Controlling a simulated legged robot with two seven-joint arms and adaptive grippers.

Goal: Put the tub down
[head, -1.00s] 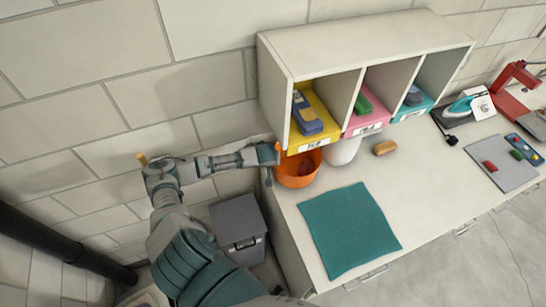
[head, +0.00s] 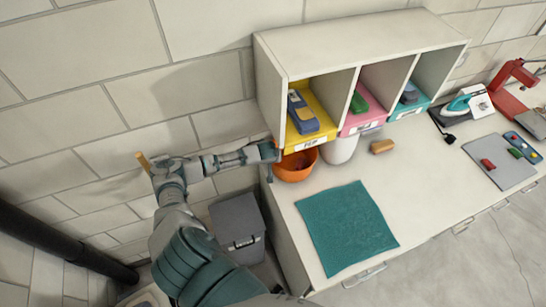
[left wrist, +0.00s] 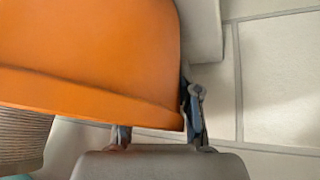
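The orange tub (head: 292,174) is at the left end of the counter, under the front of the yellow bin. I cannot tell from the head view whether its base touches the counter. My left gripper (head: 273,152) reaches in from the left to the tub's rim. In the left wrist view the tub (left wrist: 95,60) fills the upper left, with its rim between the two fingers of my left gripper (left wrist: 158,128); the left finger is mostly hidden behind it. The gripper appears shut on this rim. My right gripper is not in view.
A shelf unit (head: 360,42) holds yellow (head: 312,138), pink and teal bins. A white container (head: 340,150) stands right beside the tub, with a tan block (head: 382,146) farther right. A teal mat (head: 347,229) lies in front; bare counter is right of it.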

